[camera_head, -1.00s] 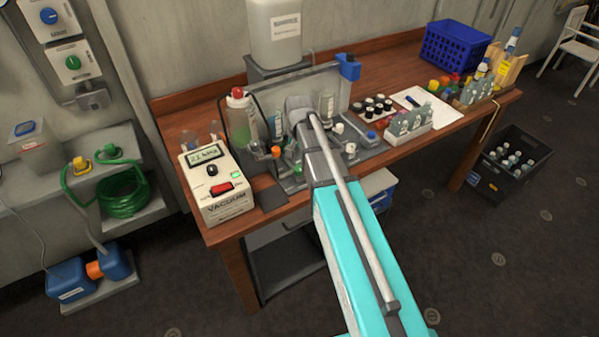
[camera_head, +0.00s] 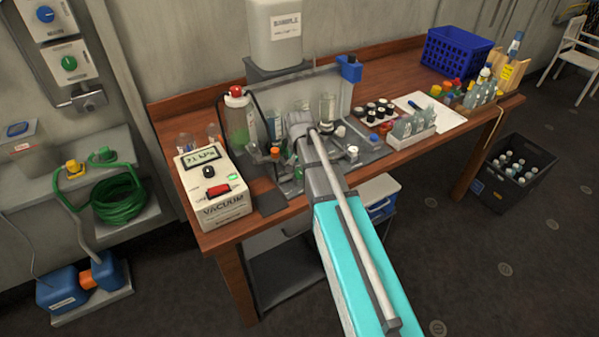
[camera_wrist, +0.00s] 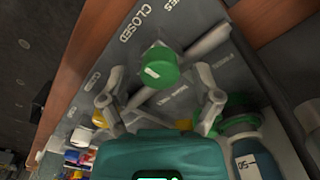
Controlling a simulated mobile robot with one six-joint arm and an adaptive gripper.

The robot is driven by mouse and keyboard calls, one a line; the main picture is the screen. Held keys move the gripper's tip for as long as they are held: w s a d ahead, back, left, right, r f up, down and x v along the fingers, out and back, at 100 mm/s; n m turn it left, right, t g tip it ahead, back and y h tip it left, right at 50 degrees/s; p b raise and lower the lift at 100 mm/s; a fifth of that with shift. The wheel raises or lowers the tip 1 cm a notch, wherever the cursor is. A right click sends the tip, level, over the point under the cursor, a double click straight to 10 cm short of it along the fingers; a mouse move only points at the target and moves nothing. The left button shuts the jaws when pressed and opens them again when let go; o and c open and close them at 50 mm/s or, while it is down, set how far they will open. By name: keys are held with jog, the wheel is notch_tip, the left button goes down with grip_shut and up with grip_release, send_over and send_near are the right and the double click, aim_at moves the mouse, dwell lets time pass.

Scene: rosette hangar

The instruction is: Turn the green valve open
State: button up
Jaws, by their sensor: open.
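The green valve knob (camera_wrist: 160,67) shows in the wrist view, round with a white mark, on a grey panel (camera_wrist: 107,55) near a printed CLOSED label. Grey pipes run out from under it. My gripper (camera_wrist: 160,84) is open, with one finger at the lower left of the knob and the other at its lower right. I see no grip on the knob, and contact cannot be told. In the head view my arm reaches over the bench to the cluttered grey station (camera_head: 372,150); my gripper's fingers and the green valve are not clear there.
A vacuum unit (camera_head: 222,205) stands left of the station on the wooden bench (camera_head: 440,142). A large sample container (camera_head: 275,30) stands behind. Bottles and a blue crate (camera_head: 456,50) are to the right.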

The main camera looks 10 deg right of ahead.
grip_shut()
dwell(0.4)
jog(key=shift+n, duration=0.4)
jog(key=n, duration=0.7)
jog(key=shift+n, duration=0.4)
jog(key=n, duration=0.4)
jog(key=shift+n, duration=0.3)
jog(key=n, duration=0.4)
jog(key=shift+n, duration=0.4)
